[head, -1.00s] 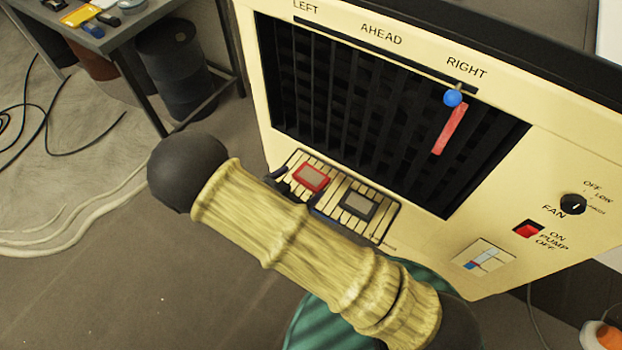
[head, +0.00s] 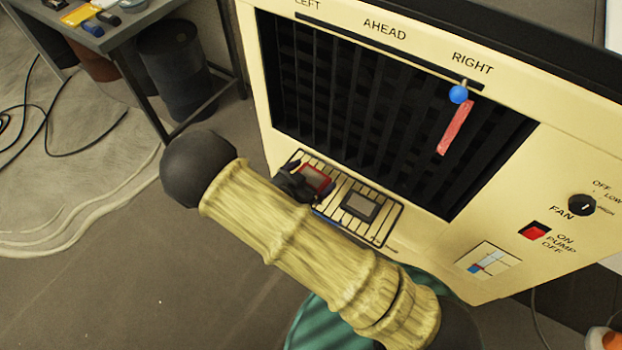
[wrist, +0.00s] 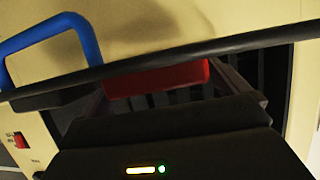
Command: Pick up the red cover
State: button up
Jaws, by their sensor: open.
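The red cover (head: 317,178) is a small red frame with a greyish middle. It sits on the slatted panel low on the cream cooler's front, left of a similar black-framed piece (head: 360,205). My gripper (head: 293,183) is a dark shape at the cover's left side, overlapping its edge in the head view, partly hidden behind my arm. In the wrist view the red cover (wrist: 155,78) shows as a red bar beyond the dark gripper body, between the open jaws. A dark bar crosses in front of it. I cannot tell whether the fingers touch it.
The cooler (head: 535,165) has a dark grille (head: 350,95), a blue knob (head: 459,94), a red pump switch (head: 535,230) and a fan dial (head: 582,205). A blue handle (wrist: 55,35) shows in the wrist view. A workbench (head: 135,20) stands at upper left.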

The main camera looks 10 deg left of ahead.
jog(key=shift+d, duration=0.2)
jog(key=shift+c, duration=0.4)
jog(key=c, duration=0.9)
jog(key=shift+a+r, duration=0.1)
jog(key=shift+r, duration=0.1)
notch_tip(320, 180, up, 28)
jog(key=p, duration=0.8)
jog(key=shift+f, duration=0.1)
